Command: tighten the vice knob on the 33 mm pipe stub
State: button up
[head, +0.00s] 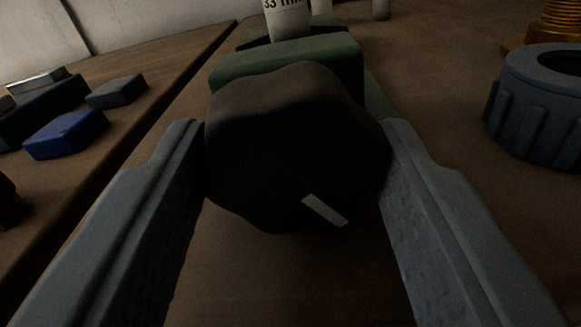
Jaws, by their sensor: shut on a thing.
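The black lobed vice knob (285,140) fills the middle of the view. A pale line mark sits on its lower right, slanting down to the right. My gripper (297,155) is shut on the knob, with one grey finger against its left side and one against its right side. The green vice (290,58) stands directly behind the knob and is partly hidden by it. The white pipe stub (287,22), with "33" and cut-off lettering, stands upright at the vice. Its top is out of view.
A blue-grey ribbed ring (540,105) stands at the right, with a brass threaded part (558,25) behind it. A blue block (66,134) and a dark grey block (117,91) lie at the left beyond a board edge. Bare brown bench shows between the vice and the ring.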

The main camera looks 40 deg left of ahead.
jog(key=shift+m, duration=0.7)
jog(key=o, duration=1)
jog(key=v, duration=1.7)
jog(key=shift+s, duration=0.2)
jog(key=shift+d, duration=0.1)
